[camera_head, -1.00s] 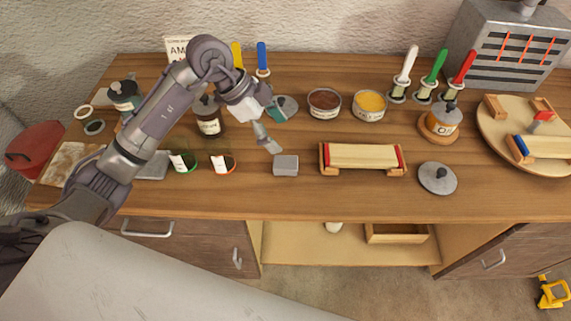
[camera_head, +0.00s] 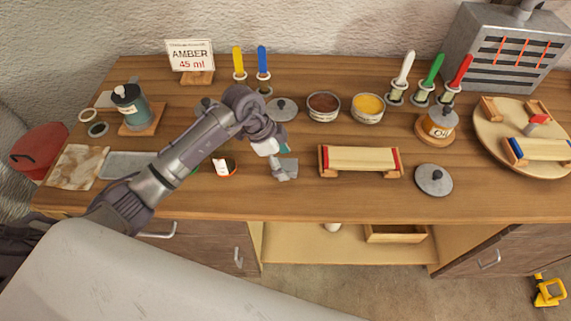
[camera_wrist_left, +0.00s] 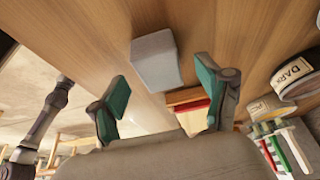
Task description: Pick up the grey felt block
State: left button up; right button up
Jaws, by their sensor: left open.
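The grey felt block (camera_head: 289,170) lies on the bench top, left of the cream lath. In the head view my left gripper (camera_head: 279,165) is right at the block and partly covers it. In the left wrist view the block (camera_wrist_left: 155,62) shows whole, beyond the open teal fingertips of my left gripper (camera_wrist_left: 160,90) and roughly between them. The fingers do not appear to touch it. My right gripper is not in view.
A cream lath between wooden ends (camera_head: 360,160) stands close right of the block. A round grey lid (camera_head: 433,180) lies farther right. The bench's front edge (camera_head: 330,219) is near, with bare wood before the block.

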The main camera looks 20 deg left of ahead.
aim_at(290, 166)
pick_arm(q)
jog(key=shift+x, duration=0.95)
jog(key=shift+c, duration=0.3)
jog(key=shift+r, duration=0.1)
jog(key=c, duration=1)
jog(key=shift+r, duration=0.45)
jog(key=r, duration=0.1)
jog(key=d+r+b, duration=0.1)
jog(key=r, duration=0.1)
jog(key=shift+r, duration=0.35)
jog(key=d+r, duration=0.2)
jog(key=d, duration=0.1)
jog(key=d+r+b, duration=0.1)
jog(key=d+r, duration=0.1)
jog(key=d, duration=0.2)
jog(key=s+d+r+b, duration=0.1)
jog(key=d+r, duration=0.1)
jog(key=d, duration=0.1)
jog(key=shift+d+r, duration=0.2)
jog(key=shift+d, duration=0.1)
